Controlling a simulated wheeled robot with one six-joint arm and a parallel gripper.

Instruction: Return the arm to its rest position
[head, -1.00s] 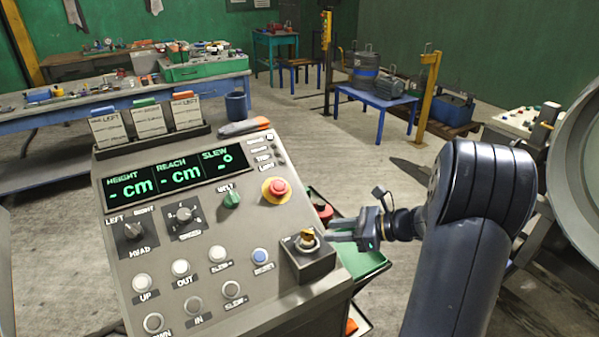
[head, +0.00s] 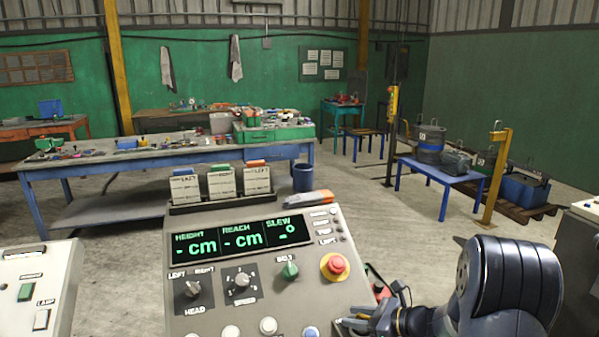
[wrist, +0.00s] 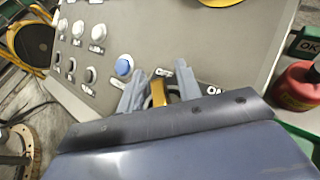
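My gripper (head: 352,324) shows at the bottom edge of the head view, at the right side of the grey control console (head: 212,262). My dark arm comes in from the lower right. In the wrist view the two grey fingers (wrist: 158,76) stand apart over the console face. A yellow key or knob (wrist: 159,90) shows between them, with gaps on both sides, so it does not look gripped. Whether a finger touches it I cannot tell. In the head view that knob is out of frame or hidden.
A red emergency stop (head: 335,265) and a green selector (head: 290,270) rise from the console. A red can (wrist: 297,86) stands close at the right in the wrist view. A white panel (head: 35,290) is at left. Open floor lies beyond the console, before the blue workbench (head: 170,158).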

